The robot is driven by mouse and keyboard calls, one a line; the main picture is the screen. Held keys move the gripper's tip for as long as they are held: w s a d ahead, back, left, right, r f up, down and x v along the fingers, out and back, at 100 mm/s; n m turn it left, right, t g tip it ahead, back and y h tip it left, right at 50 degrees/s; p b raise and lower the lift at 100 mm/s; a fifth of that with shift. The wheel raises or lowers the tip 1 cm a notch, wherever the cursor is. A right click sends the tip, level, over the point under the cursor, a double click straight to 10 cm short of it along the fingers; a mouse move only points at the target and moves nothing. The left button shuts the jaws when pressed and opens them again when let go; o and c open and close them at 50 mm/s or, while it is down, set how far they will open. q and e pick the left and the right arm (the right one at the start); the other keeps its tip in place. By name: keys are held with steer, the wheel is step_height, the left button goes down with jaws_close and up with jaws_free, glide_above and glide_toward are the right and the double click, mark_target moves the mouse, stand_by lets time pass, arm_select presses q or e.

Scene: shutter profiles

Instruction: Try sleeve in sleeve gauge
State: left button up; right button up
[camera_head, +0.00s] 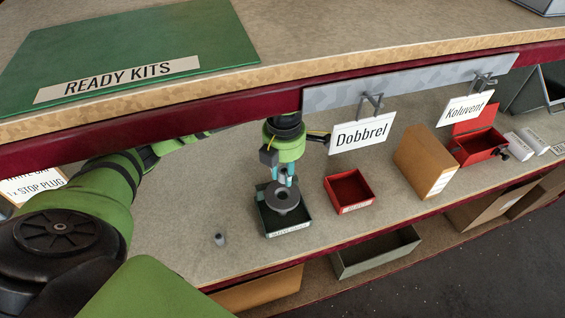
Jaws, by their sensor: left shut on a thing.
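My left gripper (282,178) points down above a dark round gauge with a raised centre (285,202). It is shut on a small grey piece, apparently the sleeve, mostly hidden between the teal fingertips. The fingertips are right over the middle of the gauge. I cannot tell whether the sleeve is in the gauge's opening or just above it. The gauge is at a dark green tray (270,222) with a label on its front. My right gripper is not in view.
A small grey cylinder (219,239) stands left of the tray. A red open bin (350,190), a cardboard box (425,163) and a red lidded box (478,146) are to the right. The upper shelf with a green READY KITS mat (120,45) overhangs my arm.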

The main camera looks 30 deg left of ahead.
arm_select(q)
steer(key=shift+a+n, duration=0.25)
steer(key=shift+n, duration=1.05)
steer(key=shift+w, duration=0.1)
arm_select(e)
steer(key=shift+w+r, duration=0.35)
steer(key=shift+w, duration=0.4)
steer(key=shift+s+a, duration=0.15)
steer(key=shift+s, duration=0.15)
arm_select(q)
steer(key=shift+f, duration=0.15)
steer(key=b, duration=0.5)
glide_above(282, 187)
steer(key=s+d, duration=0.1)
steer(key=s, duration=0.1)
step_height(282, 187, down, 5)
steer(key=shift+w+r, duration=0.15)
steer(key=shift+r, duration=0.05)
steer(key=shift+f+b, duration=0.8)
steer(key=shift+f, duration=0.2)
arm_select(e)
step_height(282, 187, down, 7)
arm_select(q)
steer(key=shift+f+b, duration=0.2)
steer(key=shift+b, duration=0.15)
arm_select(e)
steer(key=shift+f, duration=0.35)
